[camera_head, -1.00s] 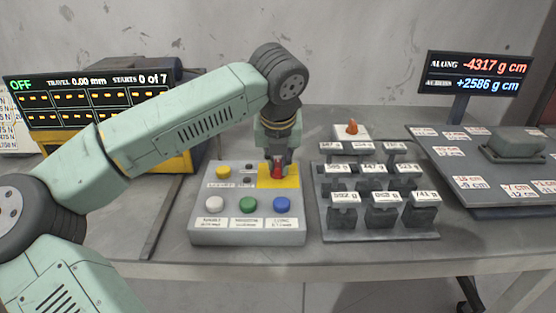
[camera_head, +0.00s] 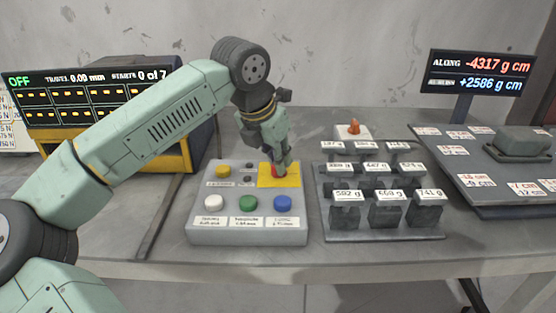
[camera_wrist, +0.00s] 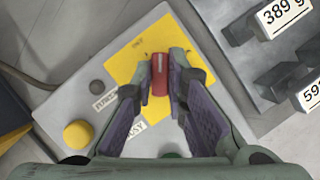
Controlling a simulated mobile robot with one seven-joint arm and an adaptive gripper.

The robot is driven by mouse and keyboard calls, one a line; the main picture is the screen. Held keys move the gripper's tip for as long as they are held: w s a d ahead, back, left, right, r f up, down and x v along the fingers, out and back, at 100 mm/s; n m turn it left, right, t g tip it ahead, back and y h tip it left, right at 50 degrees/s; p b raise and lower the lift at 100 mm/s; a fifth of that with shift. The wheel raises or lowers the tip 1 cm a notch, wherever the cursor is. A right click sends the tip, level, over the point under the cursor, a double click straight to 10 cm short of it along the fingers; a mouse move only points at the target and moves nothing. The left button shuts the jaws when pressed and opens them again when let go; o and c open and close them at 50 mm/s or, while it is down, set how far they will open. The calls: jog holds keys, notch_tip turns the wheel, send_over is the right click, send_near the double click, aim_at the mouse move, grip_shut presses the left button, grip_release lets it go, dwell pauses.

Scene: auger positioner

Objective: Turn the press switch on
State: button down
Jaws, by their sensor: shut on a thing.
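The press switch is a red handle (camera_head: 275,170) on a yellow plate (camera_head: 292,182) at the upper right of the grey control box (camera_head: 205,236). My gripper (camera_head: 281,168) reaches down to it, tilted, and partly hides it in the head view. In the wrist view the red handle (camera_wrist: 159,76) stands between my two fingertips (camera_wrist: 161,78), and the jaws are shut on it. The display (camera_head: 90,98) at left reads OFF in green, with travel 0.00 mm and starts 0 of 7.
The box also has yellow (camera_head: 223,172), white (camera_head: 213,203), green (camera_head: 247,204) and blue (camera_head: 282,203) buttons. A rack of labelled weights (camera_head: 384,238) stands close to its right. A second readout (camera_head: 475,75) shows -4317 and +2586 g cm.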

jog(key=m, duration=0.2)
jog(key=m+g+h+p, duration=0.1)
jog(key=m, duration=0.2)
jog(key=shift+w+r+m+g, duration=0.1)
jog(key=shift+w+m+g, duration=0.05)
jog(key=shift+m+g, duration=0.15)
jog(key=m+g+p, duration=0.1)
jog(key=m, duration=0.1)
jog(key=m+g+p, duration=0.1)
jog(key=m, duration=0.1)
jog(key=shift+w+a+m+h, duration=0.1)
jog(key=shift+m+h, duration=0.2)
jog(key=shift+m, duration=0.1)
jog(key=c, duration=1.6)
grip_release()
jog(key=v, duration=1.1)
jog(key=shift+a+r, duration=0.25)
jog(key=shift+r, duration=0.1)
